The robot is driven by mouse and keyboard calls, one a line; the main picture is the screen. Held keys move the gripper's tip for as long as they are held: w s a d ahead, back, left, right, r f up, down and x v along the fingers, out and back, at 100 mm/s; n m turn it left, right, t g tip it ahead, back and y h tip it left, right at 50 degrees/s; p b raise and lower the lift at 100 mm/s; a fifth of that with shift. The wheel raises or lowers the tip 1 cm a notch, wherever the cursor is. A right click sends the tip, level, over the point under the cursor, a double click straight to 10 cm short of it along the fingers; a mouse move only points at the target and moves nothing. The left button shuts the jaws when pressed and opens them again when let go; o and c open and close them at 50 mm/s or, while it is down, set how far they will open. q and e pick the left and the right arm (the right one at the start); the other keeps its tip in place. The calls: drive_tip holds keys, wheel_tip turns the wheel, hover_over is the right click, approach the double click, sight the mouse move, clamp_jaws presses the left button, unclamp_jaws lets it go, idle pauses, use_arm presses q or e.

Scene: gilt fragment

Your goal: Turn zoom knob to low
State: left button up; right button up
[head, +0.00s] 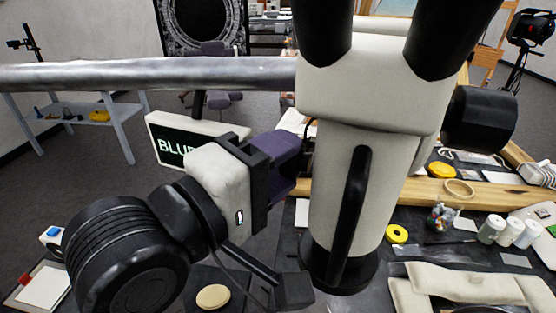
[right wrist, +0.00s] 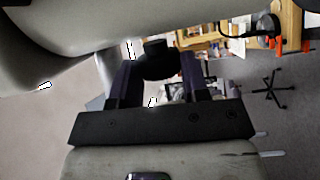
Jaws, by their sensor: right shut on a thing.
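The microscope (head: 365,185) stands upright, with a white body, black eyepieces at the top and a black lower end. A large black knob (head: 480,118) sticks out on its right side. My right gripper (head: 298,152) reaches the microscope's left side from the lower left, its purple fingers against the body. In the right wrist view, the right gripper (right wrist: 157,72) is shut on a dark knob (right wrist: 158,52) between its two fingers, under the pale microscope body. The head view hides this knob behind the gripper. I cannot read any zoom marking. My left gripper is not in view.
A metal bar (head: 150,73) crosses behind the microscope. Yellow tape (head: 397,234), white jars (head: 508,232) and a pale cushion (head: 470,285) crowd the right of the table.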

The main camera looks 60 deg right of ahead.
drive_tip(key=shift+c, duration=0.9)
drive_tip(key=y, duration=0.2)
drive_tip(key=n+y+p, duration=0.1)
drive_tip(key=y, duration=0.1)
drive_tip(key=n+y+p, duration=0.1)
drive_tip(key=y, duration=0.1)
drive_tip(key=shift+d+r, duration=0.15)
drive_tip(key=shift+r, duration=0.2)
drive_tip(key=shift+w+t+y, duration=0.1)
drive_tip(key=shift+t+y, duration=0.2)
